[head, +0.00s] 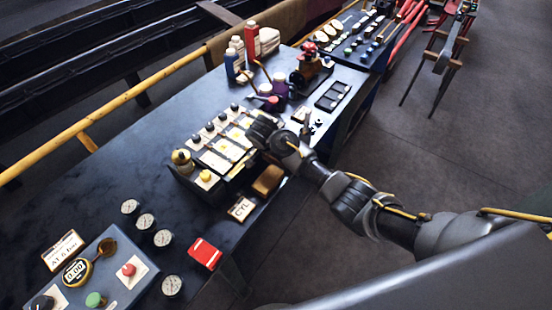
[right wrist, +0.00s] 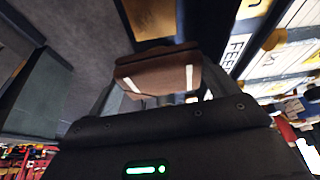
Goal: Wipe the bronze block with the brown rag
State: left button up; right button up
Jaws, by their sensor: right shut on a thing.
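The bronze block (head: 267,180) lies on the dark bench near its front edge, beside the row of labelled boxes. It also shows at the top of the right wrist view (right wrist: 150,18), partly cut off by the frame. My right gripper (right wrist: 160,85) is shut on the brown rag (right wrist: 150,72), a folded bundle with two pale stripes. In the right wrist view the rag appears apart from the block, just below it in the picture. In the head view my right arm (head: 350,200) reaches in over the bench edge; its fingertips and the rag are hidden there. My left gripper is not in view.
Labelled boxes with knobs (head: 215,155) stand just behind the block. Several gauges (head: 146,221) and a control panel (head: 105,275) are at the lower left. Bottles (head: 251,40) stand at the back.

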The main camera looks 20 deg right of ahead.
jog(key=shift+r, duration=0.2)
jog(key=shift+r, duration=1.4)
jog(key=shift+f, duration=0.1)
